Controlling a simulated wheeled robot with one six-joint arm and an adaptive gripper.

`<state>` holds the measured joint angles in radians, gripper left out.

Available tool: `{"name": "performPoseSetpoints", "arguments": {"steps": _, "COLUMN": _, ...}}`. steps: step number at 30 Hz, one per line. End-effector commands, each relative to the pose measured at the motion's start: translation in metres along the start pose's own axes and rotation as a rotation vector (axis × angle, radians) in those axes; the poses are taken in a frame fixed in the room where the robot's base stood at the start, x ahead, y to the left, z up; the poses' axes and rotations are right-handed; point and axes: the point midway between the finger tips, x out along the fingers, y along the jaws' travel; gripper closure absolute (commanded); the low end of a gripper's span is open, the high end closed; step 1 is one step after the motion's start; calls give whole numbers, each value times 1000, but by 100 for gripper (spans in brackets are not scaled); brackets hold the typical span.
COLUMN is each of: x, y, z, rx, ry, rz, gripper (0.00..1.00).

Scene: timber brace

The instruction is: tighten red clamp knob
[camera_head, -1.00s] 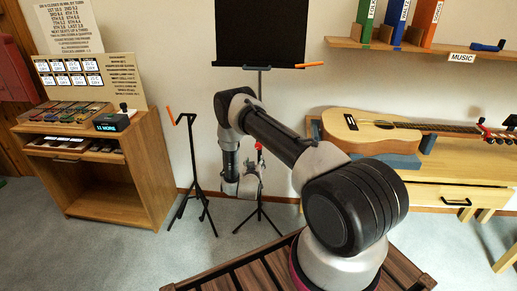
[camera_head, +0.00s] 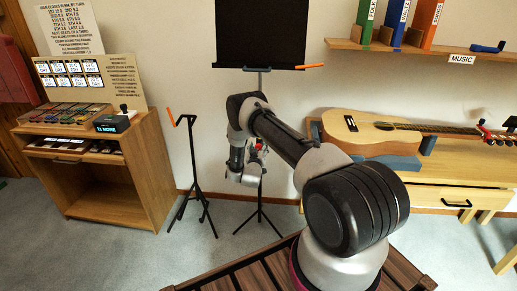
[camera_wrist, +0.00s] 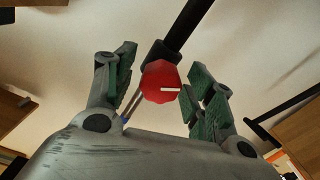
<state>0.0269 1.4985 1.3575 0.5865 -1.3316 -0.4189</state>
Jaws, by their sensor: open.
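The red clamp knob (camera_wrist: 161,82) is round with a white mark and sits on a dark collar on the stand's black pole (camera_wrist: 190,22). In the wrist view my gripper (camera_wrist: 160,82) is open, with its green-padded fingers on either side of the knob. Gaps show between the fingers and the knob. In the head view the knob (camera_head: 260,145) is a small red spot beside my gripper (camera_head: 250,160), partly hidden by my arm. The stand (camera_head: 261,200) carries a large black panel (camera_head: 260,30) at its top.
A second thin black stand (camera_head: 193,165) with an orange stick stands to the left. A wooden cabinet (camera_head: 150,170) is at far left. A guitar (camera_head: 352,130) lies on the bench at right, below a shelf (camera_head: 375,46) with binders.

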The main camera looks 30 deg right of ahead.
Motion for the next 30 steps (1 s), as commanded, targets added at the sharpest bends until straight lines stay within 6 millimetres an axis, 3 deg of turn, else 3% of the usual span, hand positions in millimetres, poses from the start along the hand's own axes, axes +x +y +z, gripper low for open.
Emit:
{"name": "performPoseSetpoints", "arguments": {"steps": 2, "x": 0, "y": 0, "z": 0, "rx": 0, "ry": 0, "rz": 0, "gripper": 46}}
{"name": "performPoseSetpoints", "arguments": {"steps": 9, "x": 0, "y": 0, "z": 0, "rx": 0, "ry": 0, "rz": 0, "gripper": 89}}
{"name": "performPoseSetpoints", "arguments": {"steps": 10, "x": 0, "y": 0, "z": 0, "rx": 0, "ry": 0, "rz": 0, "gripper": 92}}
{"name": "performPoseSetpoints", "arguments": {"steps": 20, "x": 0, "y": 0, "z": 0, "rx": 35, "ry": 0, "rz": 0, "gripper": 92}}
{"name": "performPoseSetpoints", "arguments": {"steps": 30, "x": 0, "y": 1, "z": 0, "rx": 252, "ry": -1, "rz": 0, "gripper": 92}}
